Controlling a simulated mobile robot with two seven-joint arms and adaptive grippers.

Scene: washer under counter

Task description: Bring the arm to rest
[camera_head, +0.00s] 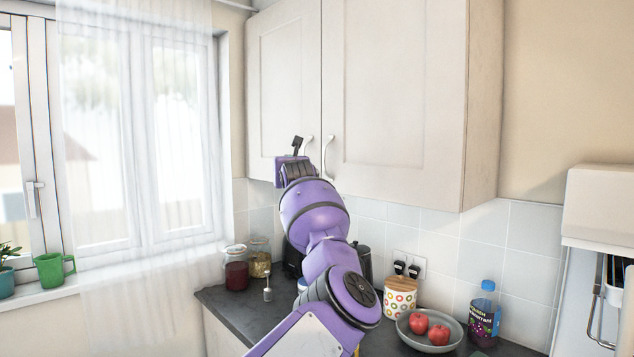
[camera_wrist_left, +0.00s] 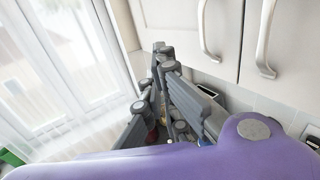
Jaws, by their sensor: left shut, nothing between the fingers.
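My left arm, purple, reaches up from the bottom middle of the head view toward the wall cabinet (camera_head: 395,95). My left gripper (camera_head: 297,146) is at its end, just in front of the cabinet's lower edge, beside the two door handles. In the left wrist view the dark grey fingers (camera_wrist_left: 163,52) are together and empty, left of the handles (camera_wrist_left: 264,45). I cannot tell if they touch the cabinet. Both cabinet doors look closed. My right gripper is not in view.
The dark counter (camera_head: 228,310) below holds two jars (camera_head: 237,268), a dotted canister (camera_head: 400,298), a bowl (camera_head: 403,325) with red apples and a bottle (camera_head: 484,315).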

